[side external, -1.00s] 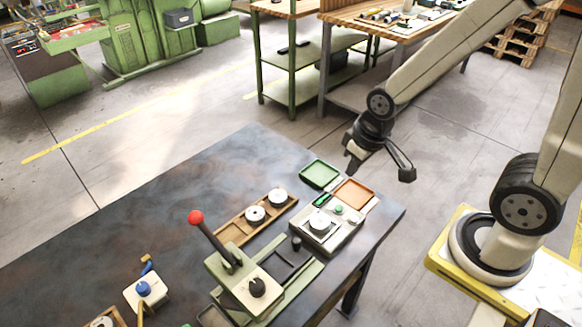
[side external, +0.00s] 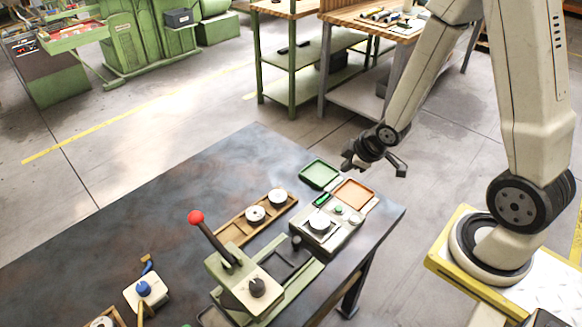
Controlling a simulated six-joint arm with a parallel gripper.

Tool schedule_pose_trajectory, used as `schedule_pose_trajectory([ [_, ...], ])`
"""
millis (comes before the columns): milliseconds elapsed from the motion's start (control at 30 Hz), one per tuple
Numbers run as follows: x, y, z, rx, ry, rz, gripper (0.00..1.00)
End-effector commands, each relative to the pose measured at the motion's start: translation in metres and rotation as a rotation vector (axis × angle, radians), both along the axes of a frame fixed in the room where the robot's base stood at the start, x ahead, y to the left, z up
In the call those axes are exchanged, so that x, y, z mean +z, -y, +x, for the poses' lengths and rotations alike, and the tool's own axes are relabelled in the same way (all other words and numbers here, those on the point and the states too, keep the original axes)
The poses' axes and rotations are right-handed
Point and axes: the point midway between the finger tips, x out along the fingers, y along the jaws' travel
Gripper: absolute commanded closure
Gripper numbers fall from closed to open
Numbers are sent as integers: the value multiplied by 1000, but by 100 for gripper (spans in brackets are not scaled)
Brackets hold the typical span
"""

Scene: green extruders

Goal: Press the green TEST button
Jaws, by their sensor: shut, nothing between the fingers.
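The tester (side external: 331,232) is a pale grey box on the right part of the dark table. A small round green button (side external: 338,210) sits on its top, beside a green strip (side external: 322,199) like a display. Any lettering is too small to read. A round metal part (side external: 319,222) sits on the tester's top. My gripper (side external: 347,164) is shut and empty. In the picture it is above and behind the tester, near the green tray, and apart from the button. Its fingers are small and dark in this view.
A green tray (side external: 333,179) and an orange tray (side external: 371,189) lie behind the tester. A wooden tray (side external: 236,230) holds round metal parts. A lever press with a red knob (side external: 195,217) stands in front.

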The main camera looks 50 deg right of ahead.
Motion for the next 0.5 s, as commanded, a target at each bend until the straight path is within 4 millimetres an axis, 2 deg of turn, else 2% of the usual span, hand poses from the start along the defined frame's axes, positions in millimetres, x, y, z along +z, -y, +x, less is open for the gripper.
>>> schedule_pose_trajectory([
  [200, -25, 10, 3, 161, 91, -40, 100],
  [500, -45, 13, 3, 327, 225, -73, 100],
])
